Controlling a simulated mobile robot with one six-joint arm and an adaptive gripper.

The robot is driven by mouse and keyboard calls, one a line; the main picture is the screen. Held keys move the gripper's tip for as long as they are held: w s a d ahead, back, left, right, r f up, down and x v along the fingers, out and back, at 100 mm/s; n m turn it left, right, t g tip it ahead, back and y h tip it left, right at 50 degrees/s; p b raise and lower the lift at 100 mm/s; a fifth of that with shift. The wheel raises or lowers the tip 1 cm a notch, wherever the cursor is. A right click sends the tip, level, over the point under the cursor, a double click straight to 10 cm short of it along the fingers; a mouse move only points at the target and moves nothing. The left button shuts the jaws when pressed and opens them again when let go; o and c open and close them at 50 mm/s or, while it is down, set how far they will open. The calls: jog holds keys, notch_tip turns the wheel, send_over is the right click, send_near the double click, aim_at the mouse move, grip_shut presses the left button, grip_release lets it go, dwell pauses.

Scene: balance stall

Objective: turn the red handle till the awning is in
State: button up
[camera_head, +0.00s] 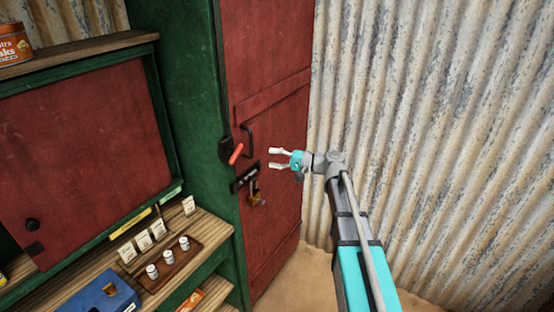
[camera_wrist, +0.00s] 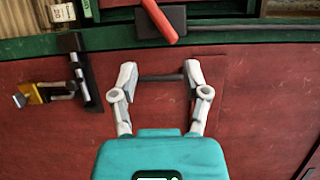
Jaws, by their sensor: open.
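The red handle (camera_head: 236,153) sticks out from a dark box on the green post beside the red door. In the wrist view the red handle (camera_wrist: 161,22) is at the top middle, beyond my fingertips. My gripper (camera_head: 274,158) is open and empty, to the right of the handle, with a gap between them. In the wrist view my gripper (camera_wrist: 160,75) has its two fingers spread, with a dark door pull (camera_wrist: 160,78) showing between them. I cannot tell whether the fingers touch the pull. No awning is recognisable in either view.
Below the handle, a latch (camera_head: 244,179) with a brass padlock (camera_head: 257,200) juts from the door (camera_head: 275,110). A wooden counter (camera_head: 205,228) at lower left holds a tray of small jars (camera_head: 168,257) and a blue box (camera_head: 105,297). Corrugated wall (camera_head: 440,120) stands at right.

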jog(key=shift+s+d, duration=0.1)
jog(key=shift+d, duration=0.25)
jog(key=shift+s+f, duration=0.15)
jog(key=shift+f, duration=0.05)
jog(key=c, duration=0.5)
jog(key=s+f+h, duration=0.1)
jog(key=f, duration=0.1)
jog(key=s+a+f+g+h, duration=0.1)
jog(key=s+f, duration=0.1)
jog(key=s+f+n+h, duration=0.1)
jog(key=s+f, duration=0.1)
jog(key=shift+s+a+f+g+h, duration=0.2)
jog(key=shift+f+g+h, duration=0.1)
jog(key=shift+h, duration=0.1)
grip_shut()
jog(key=s+d+f+n+g+h+b, duration=0.1)
jog(key=s+d+f+h, duration=0.5)
jog(key=s, duration=0.2)
jog(key=s+d+f+n+g+h, duration=0.1)
jog(key=s+d+f+g+h, duration=0.1)
jog(key=s+d+f+h, duration=0.3)
jog(key=s+f+h, duration=0.2)
jog(key=s, duration=0.1)
jog(key=shift+s+d+f+h+b, duration=0.25)
jog(key=shift+s+d+h+b, duration=0.05)
jog(key=shift+s+d+b, duration=0.1)
